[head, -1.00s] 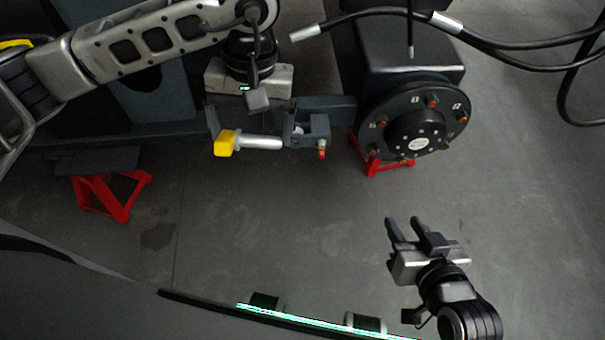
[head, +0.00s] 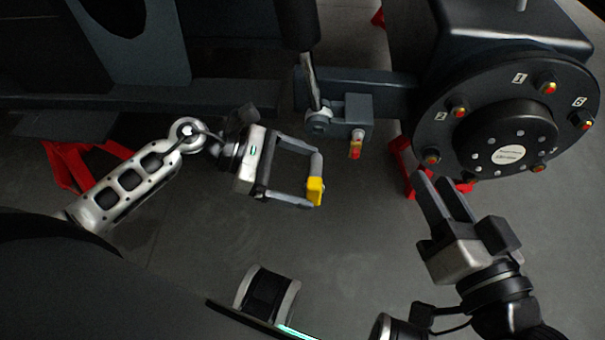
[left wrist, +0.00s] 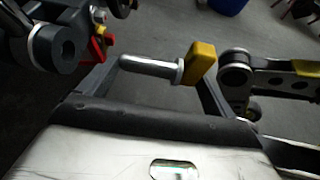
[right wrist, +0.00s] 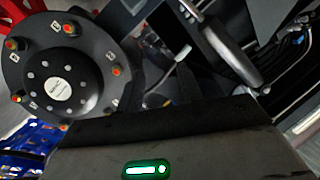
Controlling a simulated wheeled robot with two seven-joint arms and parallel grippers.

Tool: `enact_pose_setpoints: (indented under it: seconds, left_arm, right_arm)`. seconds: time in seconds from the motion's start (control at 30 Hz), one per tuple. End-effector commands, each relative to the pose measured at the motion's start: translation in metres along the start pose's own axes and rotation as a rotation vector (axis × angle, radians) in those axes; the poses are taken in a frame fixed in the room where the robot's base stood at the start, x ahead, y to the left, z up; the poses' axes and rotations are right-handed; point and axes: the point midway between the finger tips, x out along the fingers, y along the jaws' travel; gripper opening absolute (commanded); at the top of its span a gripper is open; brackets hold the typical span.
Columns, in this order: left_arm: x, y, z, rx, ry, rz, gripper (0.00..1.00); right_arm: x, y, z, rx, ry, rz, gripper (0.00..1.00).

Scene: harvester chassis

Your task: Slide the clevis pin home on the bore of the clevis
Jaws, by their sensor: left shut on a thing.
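The clevis pin has a silver shank (head: 316,163) and a yellow handle (head: 315,190). My left gripper (head: 304,173) holds it between widely spaced fingers, the shank spanning across from one finger towards the other. The left wrist view also shows the shank (left wrist: 150,67) and the yellow handle (left wrist: 201,62). The clevis (head: 358,112) is a dark bracket on the chassis beam, with a round boss at its left; the pin is apart from it, below it in the head view. The bore's inside is not clear. My right gripper (head: 438,180) is open and empty, below the hub.
A big round hub (head: 506,130) with red-tipped studs stands right of the clevis. A red-and-yellow fitting (head: 356,145) hangs below the clevis. Red stands (head: 80,165) support the chassis. A dark rod comes down to the clevis boss.

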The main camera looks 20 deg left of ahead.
Motion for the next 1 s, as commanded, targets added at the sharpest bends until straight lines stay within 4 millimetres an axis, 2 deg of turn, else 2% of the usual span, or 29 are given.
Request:
enact_pose_setpoints:
  seconds: [0.37, 0.47, 0.7, 1.0]
  left_arm:
    - [-0.002, 0.001, 0.0, 0.001, 0.001, 0.0, 0.59]
    - [-0.001, 0.009, -0.002, 0.001, -0.002, 0.001, 0.59]
    - [-0.001, 0.036, -0.002, 0.002, -0.001, 0.0, 0.59]
    - [-0.002, 0.05, 0.001, 0.0, -0.002, -0.001, 0.59]
  right_arm:
    - [0.0, 0.0, 0.0, 0.005, 0.005, -0.005, 0.36]
    - [0.002, 0.001, -0.003, -0.013, 0.035, -0.015, 0.36]
    - [0.008, -0.001, -0.027, -0.133, 0.172, -0.055, 0.36]
    - [0.01, -0.005, -0.047, -0.243, 0.277, -0.077, 0.36]
